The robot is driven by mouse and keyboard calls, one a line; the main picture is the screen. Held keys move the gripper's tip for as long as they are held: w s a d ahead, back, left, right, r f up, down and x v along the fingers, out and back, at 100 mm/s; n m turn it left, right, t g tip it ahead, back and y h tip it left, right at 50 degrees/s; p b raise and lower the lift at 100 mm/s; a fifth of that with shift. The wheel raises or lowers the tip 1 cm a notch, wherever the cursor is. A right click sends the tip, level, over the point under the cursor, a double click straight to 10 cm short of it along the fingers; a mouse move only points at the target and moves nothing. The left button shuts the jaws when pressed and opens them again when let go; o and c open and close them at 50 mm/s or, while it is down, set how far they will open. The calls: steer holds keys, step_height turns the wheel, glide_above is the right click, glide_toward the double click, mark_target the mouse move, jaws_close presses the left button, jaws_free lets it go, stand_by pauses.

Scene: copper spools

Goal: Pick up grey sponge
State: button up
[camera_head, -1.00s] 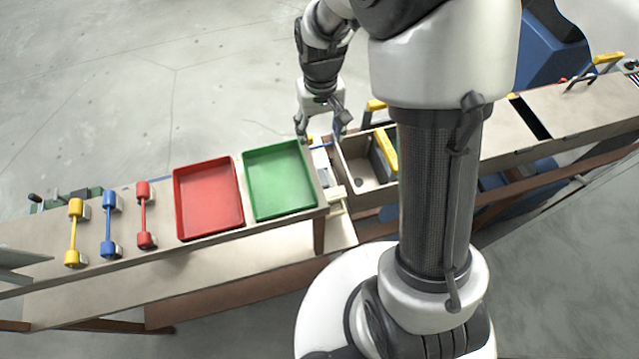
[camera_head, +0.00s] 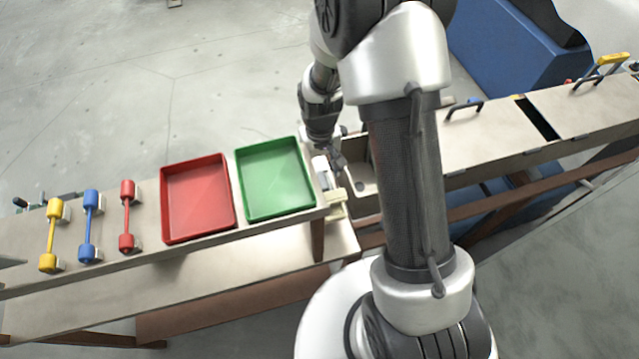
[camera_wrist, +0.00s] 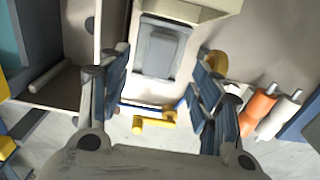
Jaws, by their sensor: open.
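A grey block (camera_wrist: 163,50), which looks like the grey sponge, sits in a pale beige holder (camera_wrist: 190,10) in the wrist view. It lies between and just beyond the fingertips of my gripper (camera_wrist: 163,75), with one finger to its left and one to its right. The fingers are apart and nothing is held. In the head view my gripper (camera_head: 336,163) is low at the bench, just right of the green tray (camera_head: 275,180). I cannot make out the sponge in the head view.
A red tray (camera_head: 197,198) and yellow, blue and red handles lie farther left. A basin (camera_head: 361,182) is right of my gripper, partly hidden by my arm. A yellow handle (camera_wrist: 155,123) and an orange roller (camera_wrist: 258,110) show near the fingers.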

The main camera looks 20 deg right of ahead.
steer(key=f, duration=0.5)
steer(key=shift+w+f+b, duration=0.2)
steer(key=shift+f+b, duration=0.15)
steer(key=shift+f, duration=0.05)
steer(key=shift+c, duration=0.4)
steer(key=c, duration=0.9)
steer(key=shift+r, duration=0.1)
